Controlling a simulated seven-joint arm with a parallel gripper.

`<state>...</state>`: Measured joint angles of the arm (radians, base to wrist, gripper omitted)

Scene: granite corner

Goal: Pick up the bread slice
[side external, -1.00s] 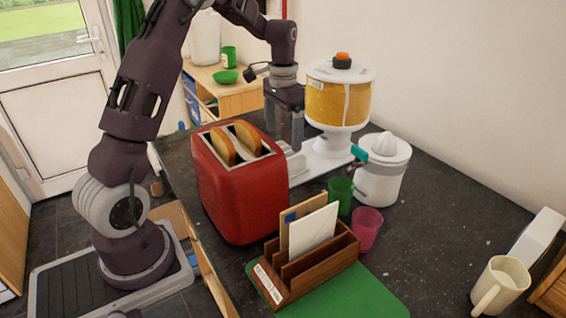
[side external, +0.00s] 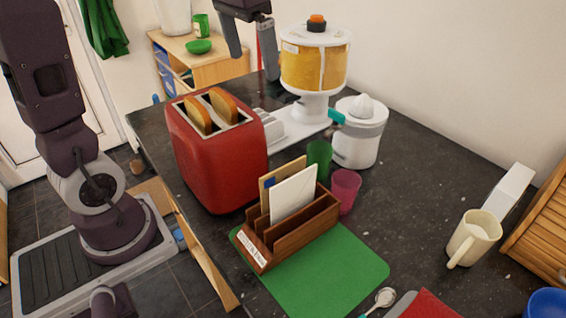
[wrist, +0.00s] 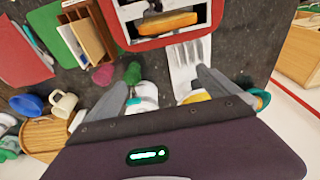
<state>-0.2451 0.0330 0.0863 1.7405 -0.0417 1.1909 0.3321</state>
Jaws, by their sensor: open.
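Two bread slices (side external: 197,114) (side external: 224,104) stand on edge in the slots of a red toaster (side external: 219,165), their tops showing above it. The wrist view shows one bread slice (wrist: 165,23) in the toaster (wrist: 150,44) at the top; the other slot is partly cut off. My gripper (side external: 252,64) is open and empty. In the side view it is at the top edge, above and to the right of the toaster, apart from the bread. Its fingers (wrist: 162,80) point toward the toaster side in the wrist view, with nothing between them.
A cereal dispenser (side external: 315,65) stands close to the right of my gripper. A white juicer (side external: 358,140), green cup (side external: 319,158) and pink cup (side external: 344,190) stand right of the toaster. A wooden letter rack (side external: 292,232) is in front on a green mat (side external: 350,270).

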